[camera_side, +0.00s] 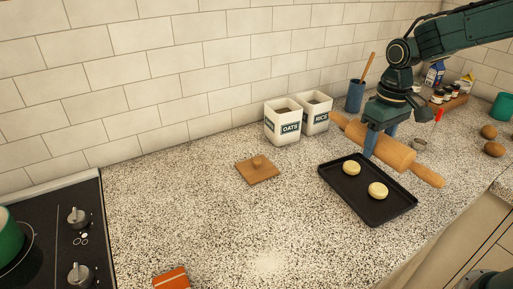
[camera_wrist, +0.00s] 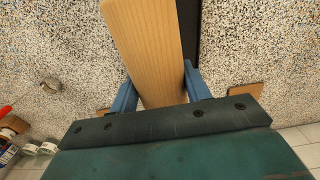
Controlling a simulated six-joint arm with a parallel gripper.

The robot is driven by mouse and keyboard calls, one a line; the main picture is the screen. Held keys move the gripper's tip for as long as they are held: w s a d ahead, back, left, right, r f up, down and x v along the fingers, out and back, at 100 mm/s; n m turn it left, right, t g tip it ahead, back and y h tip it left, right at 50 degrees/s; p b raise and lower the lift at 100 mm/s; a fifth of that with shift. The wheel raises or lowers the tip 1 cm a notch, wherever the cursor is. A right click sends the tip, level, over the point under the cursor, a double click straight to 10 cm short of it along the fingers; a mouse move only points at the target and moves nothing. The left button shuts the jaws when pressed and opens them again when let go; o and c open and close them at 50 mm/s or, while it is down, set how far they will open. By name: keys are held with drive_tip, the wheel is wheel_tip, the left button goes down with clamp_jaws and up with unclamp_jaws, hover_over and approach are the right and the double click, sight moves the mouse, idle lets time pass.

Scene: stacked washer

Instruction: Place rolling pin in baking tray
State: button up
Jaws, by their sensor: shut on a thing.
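The wooden rolling pin (camera_side: 397,154) is held in my gripper (camera_side: 371,141), which is shut around its body. In the side view the pin slants from upper left to lower right, over the far right edge of the black baking tray (camera_side: 391,212). It looks raised above the tray, though the exact height is hard to tell. In the wrist view the pin (camera_wrist: 148,45) runs between the two blue fingers (camera_wrist: 160,88). A dark strip of the tray (camera_wrist: 188,25) shows beside it. Two pale dough rounds (camera_side: 377,191) lie in the tray.
White canisters marked OATS (camera_side: 283,124) and RICE (camera_side: 316,114) stand behind the tray. A wooden lid (camera_side: 257,169) lies left of it. A blue utensil crock (camera_side: 355,97) and brown eggs (camera_side: 493,149) are farther right. The stove (camera_side: 50,245) is at left. Counter between stove and tray is mostly clear.

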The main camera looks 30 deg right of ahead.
sight(381, 134)
drive_tip(key=shift+f, duration=2.05)
drive_tip(key=shift+f, duration=2.1)
drive_tip(key=shift+f, duration=0.2)
drive_tip(key=o, duration=1.4)
drive_tip(key=shift+c, duration=0.2)
drive_tip(key=shift+r, duration=0.1)
wheel_tip(381, 134, up, 12)
drive_tip(key=shift+r, duration=0.1)
